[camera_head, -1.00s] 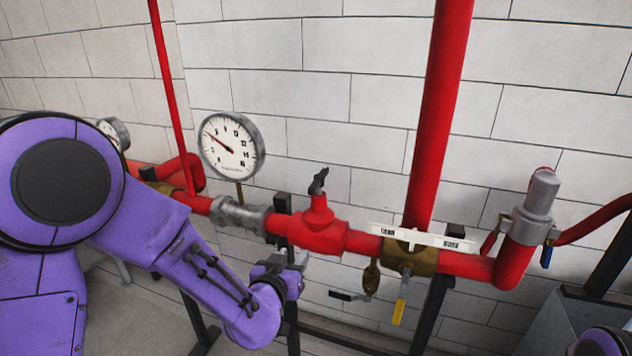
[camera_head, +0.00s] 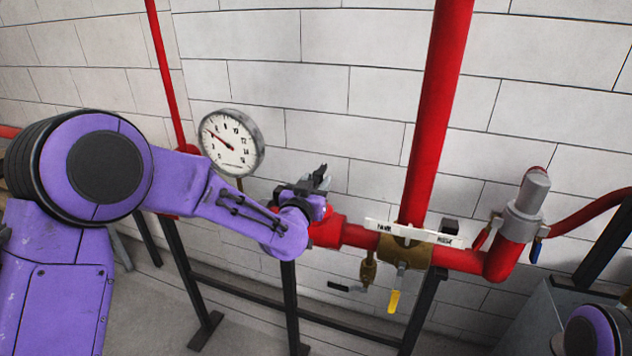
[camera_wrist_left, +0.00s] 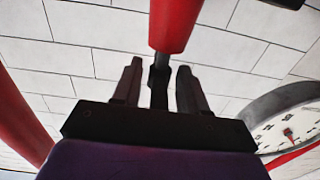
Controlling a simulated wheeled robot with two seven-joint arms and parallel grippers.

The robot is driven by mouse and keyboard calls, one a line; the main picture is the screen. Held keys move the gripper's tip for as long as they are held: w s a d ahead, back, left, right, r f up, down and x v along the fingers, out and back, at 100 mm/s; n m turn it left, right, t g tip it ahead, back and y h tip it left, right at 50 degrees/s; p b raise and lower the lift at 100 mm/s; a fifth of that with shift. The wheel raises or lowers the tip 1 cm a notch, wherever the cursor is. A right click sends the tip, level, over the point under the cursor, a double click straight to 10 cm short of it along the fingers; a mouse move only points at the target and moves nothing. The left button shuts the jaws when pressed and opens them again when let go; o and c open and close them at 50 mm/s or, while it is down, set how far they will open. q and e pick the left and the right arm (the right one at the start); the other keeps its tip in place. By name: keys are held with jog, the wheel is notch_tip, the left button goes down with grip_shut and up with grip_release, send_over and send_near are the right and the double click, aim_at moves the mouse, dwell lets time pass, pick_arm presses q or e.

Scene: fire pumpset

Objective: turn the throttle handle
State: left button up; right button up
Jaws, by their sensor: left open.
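The throttle handle appears to be the small dark handle (camera_wrist_left: 160,82) on a stem from the red valve body (camera_wrist_left: 175,22). In the wrist view it stands between the two dark fingers of my left gripper (camera_wrist_left: 158,88), with a gap on each side. In the head view my left gripper (camera_head: 311,182) is at the top of the red valve (camera_head: 326,230), and its wrist covers most of the valve's left part. The handle is hard to tell from the fingers there. My right gripper is out of view.
A round pressure gauge (camera_head: 231,143) is close behind my left forearm. A red vertical pipe (camera_head: 437,110) and a white label plate (camera_head: 415,233) stand to the right. A yellow-tipped lever (camera_head: 393,301) hangs below. Black stand legs (camera_head: 290,300) are underneath.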

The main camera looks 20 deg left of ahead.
pick_arm(q)
grip_shut()
jog(key=shift+d+r+n+y+p, duration=0.15)
jog(key=shift+n+y+p, duration=0.15)
jog(key=shift+n+y, duration=0.45)
jog(key=shift+d+n+y+p, duration=0.15)
jog(key=shift+n+y+p, duration=0.2)
jog(key=shift+y, duration=0.8)
jog(key=shift+n+g+y+p, duration=0.35)
jog(key=shift+n+y, duration=0.45)
jog(key=shift+y, duration=0.6)
grip_release()
jog(key=shift+f, duration=0.2)
